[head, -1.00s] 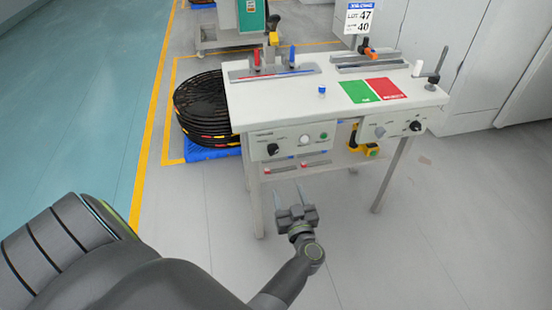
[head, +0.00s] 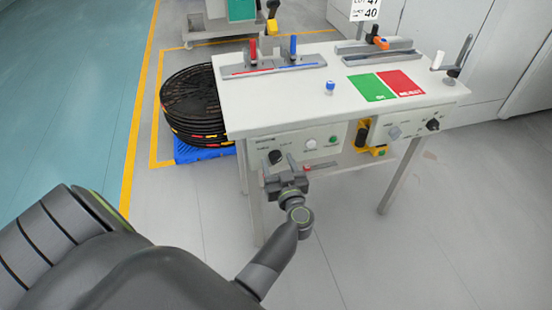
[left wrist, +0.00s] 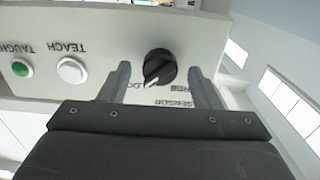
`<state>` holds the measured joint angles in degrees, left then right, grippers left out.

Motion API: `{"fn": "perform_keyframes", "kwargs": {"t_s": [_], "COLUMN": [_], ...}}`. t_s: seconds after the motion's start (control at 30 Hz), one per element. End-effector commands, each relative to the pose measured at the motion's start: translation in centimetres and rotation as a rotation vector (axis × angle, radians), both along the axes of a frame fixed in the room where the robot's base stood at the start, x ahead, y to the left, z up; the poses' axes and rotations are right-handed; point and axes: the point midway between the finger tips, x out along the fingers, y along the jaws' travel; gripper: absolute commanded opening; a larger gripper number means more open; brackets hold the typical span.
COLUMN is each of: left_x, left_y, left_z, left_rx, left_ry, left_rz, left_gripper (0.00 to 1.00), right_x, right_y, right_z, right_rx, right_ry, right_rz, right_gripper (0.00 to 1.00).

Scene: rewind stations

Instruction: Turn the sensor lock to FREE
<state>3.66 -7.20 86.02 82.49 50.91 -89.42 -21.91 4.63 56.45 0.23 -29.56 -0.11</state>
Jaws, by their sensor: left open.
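The sensor lock is a round black knob (left wrist: 159,67) with a white pointer line on a pale panel. In the left wrist view, which shows the panel upside down, its pointer aims lower left toward the partly covered "LOC" lettering. A partly covered label ending in "RE" is on the other side. In the head view the knob (head: 275,157) is at the left of the table's front panel. My left gripper (head: 280,163) is open in front of it; in the wrist view its fingers stand on either side of the knob, with no clear contact. My right gripper is not in view.
Beside the knob are a white TEACH button (left wrist: 72,70) and a green TAUGHT button (left wrist: 21,68). A second panel (head: 408,126) with knobs is at the right. The tabletop holds a green mat (head: 371,88) and a red mat (head: 400,82). Coiled black stock (head: 192,105) stands at the left.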

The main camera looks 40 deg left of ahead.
Motion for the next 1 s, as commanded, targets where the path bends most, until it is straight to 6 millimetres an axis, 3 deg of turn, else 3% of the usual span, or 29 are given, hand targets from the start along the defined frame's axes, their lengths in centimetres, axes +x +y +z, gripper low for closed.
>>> {"fn": "perform_keyframes", "kwargs": {"t_s": [0.37, 0.7, 1.0], "left_x": [0.06, 0.05, 0.04], "left_y": [0.10, 0.09, 0.10], "left_z": [0.03, 0.00, 0.06], "left_rx": [0.001, 0.001, -0.021], "left_ry": [0.001, 0.001, -0.023], "left_rz": [0.000, 0.000, 0.000], "left_gripper": [0.57, 0.14, 0.13], "right_x": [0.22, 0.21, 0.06], "right_y": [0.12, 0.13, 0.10], "right_z": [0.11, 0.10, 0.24], "right_rx": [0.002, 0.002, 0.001], "right_ry": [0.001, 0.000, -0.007], "right_rz": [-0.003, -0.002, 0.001], "right_gripper": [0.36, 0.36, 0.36]}}
